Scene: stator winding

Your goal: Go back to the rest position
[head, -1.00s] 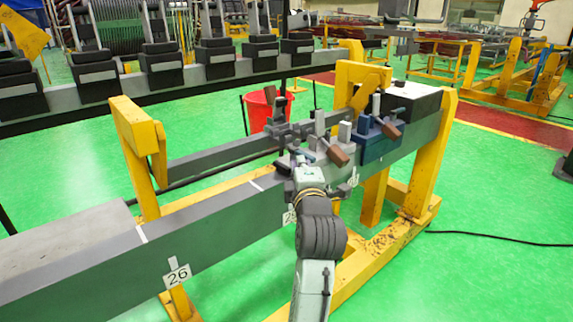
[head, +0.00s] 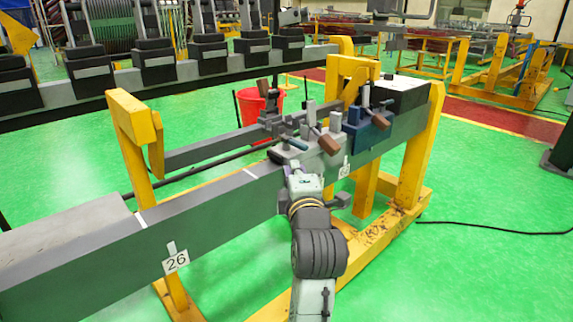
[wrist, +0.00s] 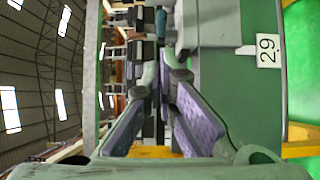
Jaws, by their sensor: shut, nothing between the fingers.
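My gripper (head: 291,165) is at the end of my arm near the middle of the head view, at the near side of the long grey beam (head: 232,207). Its body partly hides the beam, and its tips are hard to make out there. In the wrist view the two purple-padded fingers (wrist: 163,78) converge to meet at their tips, with nothing between them. A grey clamp block (head: 318,152) with brown and teal handles sits on the beam just beyond the gripper. I cannot tell from the head view whether the fingers touch it.
A blue clamp (head: 365,132) and a white-topped black box (head: 402,92) sit farther along the beam. Yellow stands (head: 412,165) hold it up. A red bucket (head: 252,110) is behind. Green floor (head: 480,270) is open at the right, crossed by a black cable (head: 500,232).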

